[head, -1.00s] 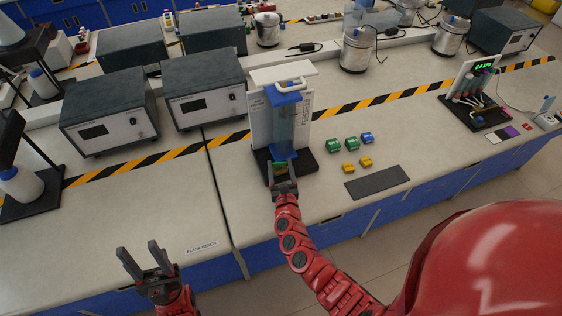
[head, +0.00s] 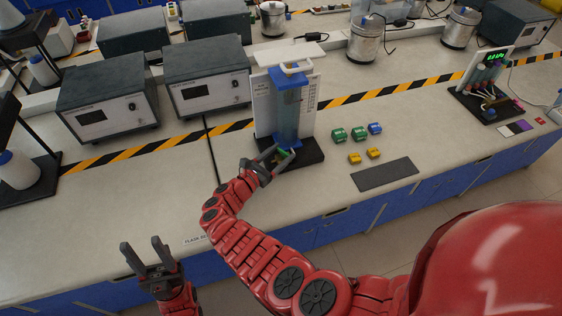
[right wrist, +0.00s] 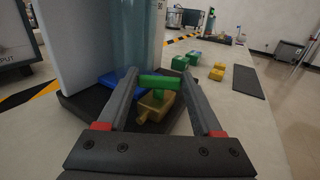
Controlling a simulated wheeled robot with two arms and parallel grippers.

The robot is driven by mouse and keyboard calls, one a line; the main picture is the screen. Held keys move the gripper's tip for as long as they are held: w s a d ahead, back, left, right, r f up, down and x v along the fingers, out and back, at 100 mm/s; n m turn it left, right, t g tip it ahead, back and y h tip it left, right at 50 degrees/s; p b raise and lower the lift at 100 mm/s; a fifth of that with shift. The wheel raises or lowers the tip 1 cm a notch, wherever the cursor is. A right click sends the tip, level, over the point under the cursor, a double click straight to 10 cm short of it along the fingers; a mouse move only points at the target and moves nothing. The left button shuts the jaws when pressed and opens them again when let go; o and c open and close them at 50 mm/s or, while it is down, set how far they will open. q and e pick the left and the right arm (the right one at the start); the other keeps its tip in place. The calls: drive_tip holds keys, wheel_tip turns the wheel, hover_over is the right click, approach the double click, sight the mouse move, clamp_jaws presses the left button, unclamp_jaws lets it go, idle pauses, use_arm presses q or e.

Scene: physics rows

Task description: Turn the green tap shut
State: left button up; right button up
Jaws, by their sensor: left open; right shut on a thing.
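The green tap (right wrist: 159,83) shows in the right wrist view as a green bar handle on a brass body (right wrist: 155,104). It sits low at the front of a clear cylinder (head: 288,110) with blue fittings on a black base (head: 310,156). My right gripper (head: 271,155) is shut on the green handle, which lies crosswise between its fingertips in the right wrist view (right wrist: 160,80). In the head view the fingers partly hide the tap. My left gripper (head: 147,252) is open and empty over the bench's front edge, at the lower left.
Green, blue and yellow blocks (head: 356,133) lie right of the black base, with a dark mat (head: 385,174) in front. Two grey instrument boxes (head: 208,78) stand behind to the left. The bench front left of my right arm is clear.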

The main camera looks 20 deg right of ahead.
drive_tip(key=shift+w+a+f+m+g+h+b, duration=0.1)
drive_tip(key=shift+f+m+g+h+b, duration=0.45)
drive_tip(key=shift+b, duration=2)
drive_tip(key=shift+w+a+f+m+g+h+b, duration=0.15)
drive_tip(key=shift+m+g+b, duration=0.7)
drive_tip(key=shift+b, duration=1.65)
drive_tip(key=shift+a+f+m+g+h+b, duration=0.1)
drive_tip(key=shift+f+m+g+h+b, duration=0.2)
drive_tip(key=shift+g+b, duration=1.5)
drive_tip(key=shift+o, duration=0.4)
drive_tip(key=m+b, duration=0.1)
drive_tip(key=b, duration=0.8)
drive_tip(key=w+r+m+g+b, duration=0.1)
drive_tip(key=b, duration=0.8)
drive_tip(key=shift+r+g+h+b, duration=0.3)
drive_tip(key=shift+b, duration=0.1)
drive_tip(key=shift+s+r+g+b, duration=0.2)
drive_tip(key=shift+g+b, duration=0.1)
drive_tip(key=shift+b, duration=0.55)
drive_tip(key=shift+c, duration=0.4)
drive_tip(key=shift+d+r+m, duration=0.1)
drive_tip(key=shift+m, duration=0.2)
drive_tip(key=o, duration=1.1)
drive_tip(key=shift+o, duration=1.3)
drive_tip(key=shift+d, duration=0.1)
drive_tip(key=shift+s, duration=0.1)
